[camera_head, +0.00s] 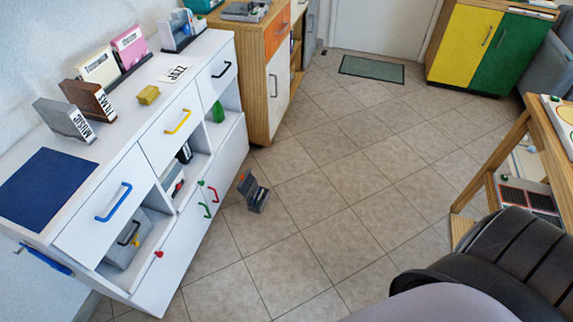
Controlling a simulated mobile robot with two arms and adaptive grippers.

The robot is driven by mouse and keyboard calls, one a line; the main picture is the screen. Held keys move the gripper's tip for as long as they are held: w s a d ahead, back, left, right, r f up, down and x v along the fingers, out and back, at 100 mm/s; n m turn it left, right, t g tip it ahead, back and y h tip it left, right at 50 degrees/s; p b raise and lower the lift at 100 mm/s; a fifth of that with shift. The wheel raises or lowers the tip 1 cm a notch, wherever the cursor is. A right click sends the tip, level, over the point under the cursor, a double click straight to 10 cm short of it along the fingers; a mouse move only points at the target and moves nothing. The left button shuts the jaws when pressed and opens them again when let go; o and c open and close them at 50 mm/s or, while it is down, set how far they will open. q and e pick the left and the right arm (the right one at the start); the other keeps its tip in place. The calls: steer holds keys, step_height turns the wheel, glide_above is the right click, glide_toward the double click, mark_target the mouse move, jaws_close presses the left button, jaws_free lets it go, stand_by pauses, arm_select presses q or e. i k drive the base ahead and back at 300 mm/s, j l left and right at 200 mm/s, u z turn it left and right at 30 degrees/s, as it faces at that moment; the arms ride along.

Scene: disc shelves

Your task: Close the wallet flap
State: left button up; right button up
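A small dark grey case (257,199) lies on the tiled floor in front of the white shelf unit. Its upper part stands raised and tilted, so it looks open. It may be the wallet, but it is too small in view to be sure. No other thing is clearly a wallet with a flap. Neither of my grippers shows in the head view.
The white shelf unit (205,75) on the left carries upright boxes (97,66), a yellow block (148,95) and a dark blue mat (45,188). A wooden table (541,124) stands at the right. The floor (325,190) between is mostly clear.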

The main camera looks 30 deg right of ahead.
mark_target(247, 182)
steer(key=z, duration=0.55)
steer(key=u, duration=0.45)
steer(key=i+l+u, duration=0.2)
steer(key=u, duration=0.15)
steer(key=i+l+u, duration=0.15)
steer(key=l+u, duration=0.25)
steer(key=i+l+u, duration=0.1)
steer(key=l+u, duration=0.25)
